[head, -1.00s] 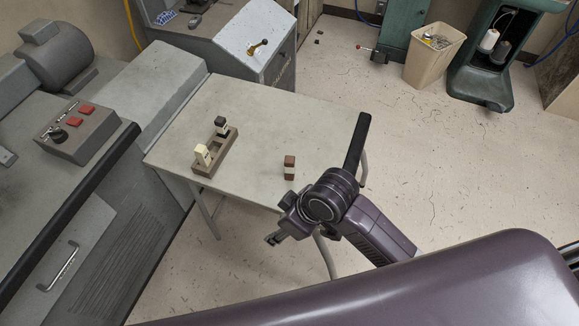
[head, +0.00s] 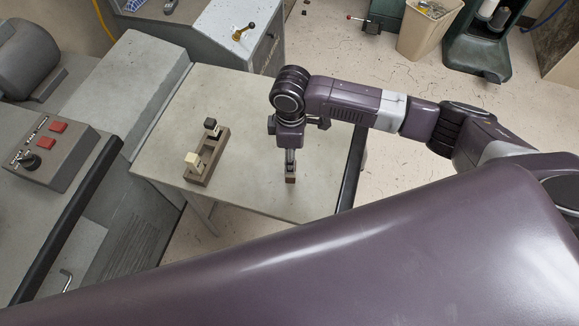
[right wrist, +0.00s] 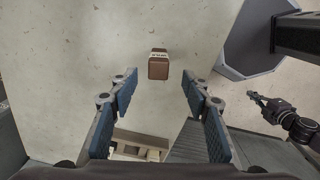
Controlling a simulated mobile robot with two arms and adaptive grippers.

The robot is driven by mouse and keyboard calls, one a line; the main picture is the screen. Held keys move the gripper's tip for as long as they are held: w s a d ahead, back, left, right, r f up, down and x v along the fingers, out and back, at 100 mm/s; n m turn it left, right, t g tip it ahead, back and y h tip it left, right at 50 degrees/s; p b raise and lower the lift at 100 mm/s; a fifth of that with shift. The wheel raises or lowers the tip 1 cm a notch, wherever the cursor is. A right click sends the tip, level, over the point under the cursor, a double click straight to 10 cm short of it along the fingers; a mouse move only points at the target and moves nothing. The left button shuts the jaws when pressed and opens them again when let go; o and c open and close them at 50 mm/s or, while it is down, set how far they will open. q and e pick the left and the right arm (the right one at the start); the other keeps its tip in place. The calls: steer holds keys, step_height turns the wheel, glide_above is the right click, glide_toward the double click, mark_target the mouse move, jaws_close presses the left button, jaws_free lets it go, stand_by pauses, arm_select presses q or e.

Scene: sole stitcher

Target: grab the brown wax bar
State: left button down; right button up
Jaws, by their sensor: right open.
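The brown wax bar (head: 291,179) stands on the grey table and is partly covered by my right gripper in the head view. In the right wrist view the bar (right wrist: 158,69) is brown with a white lettered band, centred a little beyond the fingertips. My right gripper (head: 290,170) points down over the bar. In the right wrist view its blue-padded fingers (right wrist: 160,84) are spread apart with nothing between them. What looks like my left gripper (right wrist: 257,99) is small and dark at the right of the wrist view; its jaws are unclear.
A brown holder (head: 213,164) with one cream block (head: 193,160) and one black-topped block (head: 211,125) stands left of the bar on the table (head: 250,200). A grey machine (head: 240,35) stands behind. The table around the bar is otherwise clear.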

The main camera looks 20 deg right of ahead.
step_height(320, 180, down, 2)
steer(key=shift+f, duration=1.05)
steer(key=shift+w+f, duration=0.1)
steer(key=shift+f, duration=0.5)
steer(key=c, duration=0.8)
arm_select(q)
steer(key=shift+s+r, duration=0.2)
steer(key=shift+s, duration=0.55)
arm_select(e)
jaws_close()
